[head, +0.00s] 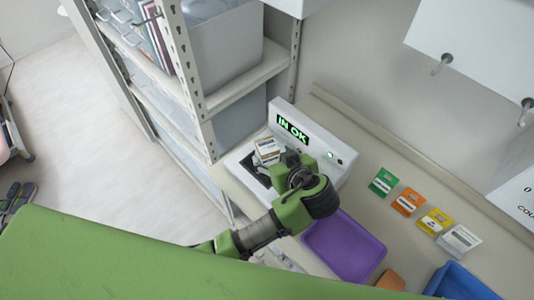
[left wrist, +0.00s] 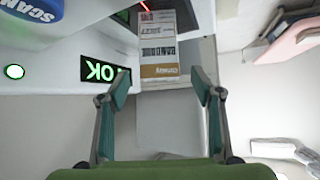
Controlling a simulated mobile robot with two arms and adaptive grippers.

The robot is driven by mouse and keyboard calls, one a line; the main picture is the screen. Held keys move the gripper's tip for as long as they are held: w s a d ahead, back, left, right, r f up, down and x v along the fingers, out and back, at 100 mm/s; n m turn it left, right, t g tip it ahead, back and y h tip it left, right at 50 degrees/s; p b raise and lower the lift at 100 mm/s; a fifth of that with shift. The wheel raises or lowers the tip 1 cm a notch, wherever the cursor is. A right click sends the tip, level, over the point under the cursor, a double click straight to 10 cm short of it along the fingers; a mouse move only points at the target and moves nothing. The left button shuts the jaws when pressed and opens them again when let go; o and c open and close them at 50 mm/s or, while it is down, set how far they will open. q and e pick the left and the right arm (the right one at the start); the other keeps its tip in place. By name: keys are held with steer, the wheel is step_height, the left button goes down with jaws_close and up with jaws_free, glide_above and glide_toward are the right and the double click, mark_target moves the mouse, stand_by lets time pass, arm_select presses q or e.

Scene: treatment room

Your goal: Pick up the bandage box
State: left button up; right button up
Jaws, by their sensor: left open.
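A small white box with an orange-brown end and printed labels, which looks like the bandage box (head: 267,148), sits on a white scanner station (head: 318,142) with a green "OK" display. In the left wrist view the box (left wrist: 160,45) is ahead of my fingertips, roughly centred between them, with a red light at its far edge. My left gripper (left wrist: 162,80) is open and empty, with one finger on each side of the gap. In the head view my left gripper (head: 283,162) is close beside the box, its wrist hiding part of the station. My right gripper is not in view.
A purple tray (head: 345,246) lies on the counter right of my left arm. Several coloured cards, including a green one (head: 383,182), lie further right, near a blue bin (head: 460,283). A metal shelf with grey bins (head: 222,45) stands close behind on the left.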

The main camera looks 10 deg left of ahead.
mark_target(267, 150)
arm_select(q)
steer(key=shift+x, duration=0.8)
steer(key=x, duration=0.5)
steer(key=shift+w, duration=0.1)
steer(key=c, duration=1.2)
steer(key=shift+c, duration=0.7)
